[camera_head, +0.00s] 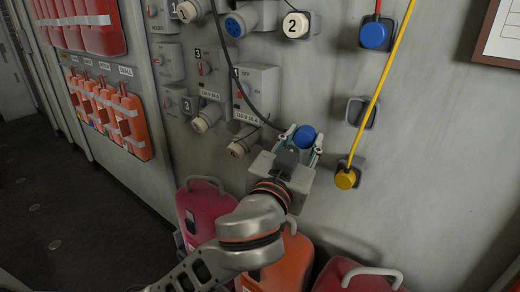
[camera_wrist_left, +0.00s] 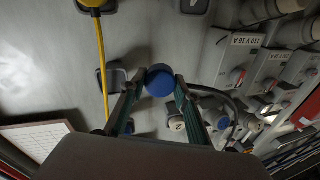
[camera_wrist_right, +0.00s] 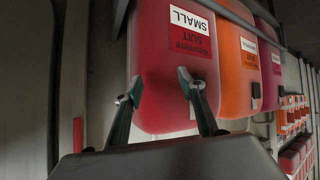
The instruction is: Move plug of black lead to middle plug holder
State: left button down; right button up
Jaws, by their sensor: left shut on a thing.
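My left gripper (camera_head: 301,143) is shut on the blue plug (camera_head: 304,136) of the black lead (camera_head: 258,113). It holds the plug in front of the grey wall, left of and below the middle plug holder (camera_head: 362,111), which is empty. In the left wrist view the blue plug (camera_wrist_left: 159,80) sits between the fingertips, and the empty holder (camera_wrist_left: 113,75) shows beside it. My right gripper (camera_wrist_right: 156,90) shows only in its own wrist view, open and empty, in front of a red suit bag (camera_wrist_right: 172,60).
A blue plug with a red lead (camera_head: 374,36) sits in the top holder. A yellow plug (camera_head: 346,178) sits in the bottom holder; its yellow lead (camera_head: 385,78) passes close to the middle holder. Switch boxes and sockets (camera_head: 255,88) are left. Red and orange canisters (camera_head: 286,262) stand below.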

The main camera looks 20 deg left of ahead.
aim_at(361, 113)
pick_arm(q)
jog(key=s+d+r+g+h+p, duration=0.25)
jog(key=d+r+h, duration=0.2)
jog(key=d, duration=0.35)
jog(key=shift+m+t+y, duration=0.25)
jog(key=shift+m+t, duration=0.05)
jog(key=shift+t, duration=0.15)
jog(key=shift+x, duration=2.7)
jog(key=shift+w+a, duration=0.1)
jog(key=shift+a, duration=0.05)
jog(key=shift+r, duration=0.15)
jog(key=shift+w+d, duration=0.2)
jog(key=shift+w, duration=0.3)
jog(key=c, duration=1.4)
grip_release()
jog(key=shift+c, duration=0.2)
